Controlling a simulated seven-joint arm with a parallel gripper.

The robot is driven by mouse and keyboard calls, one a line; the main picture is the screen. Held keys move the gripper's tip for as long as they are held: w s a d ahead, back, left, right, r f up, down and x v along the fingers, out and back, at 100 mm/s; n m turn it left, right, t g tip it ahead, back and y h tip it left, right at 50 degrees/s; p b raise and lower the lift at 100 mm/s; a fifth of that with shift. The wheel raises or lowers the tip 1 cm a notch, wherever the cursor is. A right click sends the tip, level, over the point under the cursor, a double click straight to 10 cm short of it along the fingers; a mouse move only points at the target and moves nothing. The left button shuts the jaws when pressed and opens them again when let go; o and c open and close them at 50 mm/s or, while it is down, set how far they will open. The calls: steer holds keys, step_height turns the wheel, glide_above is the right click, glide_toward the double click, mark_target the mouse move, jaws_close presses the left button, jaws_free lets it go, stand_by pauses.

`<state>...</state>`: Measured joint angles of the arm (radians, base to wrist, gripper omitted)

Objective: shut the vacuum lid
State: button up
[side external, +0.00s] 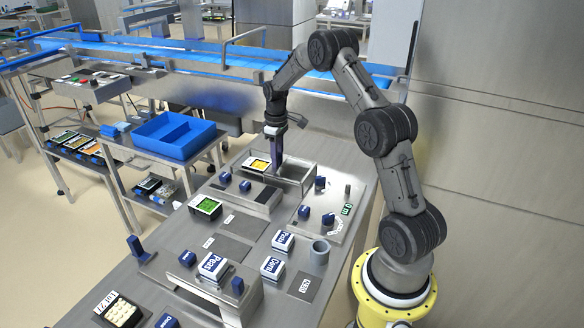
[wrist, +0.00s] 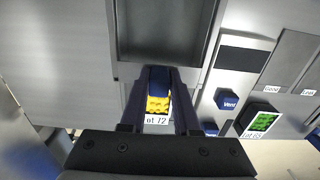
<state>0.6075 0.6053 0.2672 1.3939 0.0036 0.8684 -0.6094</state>
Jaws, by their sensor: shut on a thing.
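The tray sealer stands at the far end of the bench. Its vacuum lid (side external: 297,168) looks like a grey metal frame beside the yellow-topped tray; I cannot tell its exact angle. In the wrist view a dark rectangular recess with a pale rim (wrist: 118,50) lies just beyond the fingers. My gripper (side external: 276,168) points down at the sealer. In the wrist view my gripper (wrist: 158,84) is shut on a blue block (wrist: 158,76), seemingly the lid's handle. Yellow contents and a lot label (wrist: 156,119) show between the fingers, partly hidden.
Blue knobs (side external: 245,186) and a Vent button (wrist: 227,99) stand near the sealer. A green-topped tray (side external: 206,207) and labelled blocks (side external: 283,240) sit nearer the front. A grey cup (side external: 320,252) stands at right. A blue bin (side external: 174,135) is on the side cart.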

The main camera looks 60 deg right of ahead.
mark_target(246, 162)
steer(key=shift+s+f, duration=0.2)
steer(key=shift+f, duration=0.3)
jaws_close()
steer(key=shift+w+d, duration=0.15)
steer(key=shift+w, duration=5.9)
steer(key=o, duration=0.8)
jaws_free()
steer(key=shift+o, duration=0.2)
steer(key=shift+f, duration=0.1)
steer(key=shift+a, duration=0.35)
steer(key=shift+w, duration=0.1)
step_height(246, 162, up, 8)
steer(key=shift+d, duration=0.25)
steer(key=shift+w+f, duration=0.1)
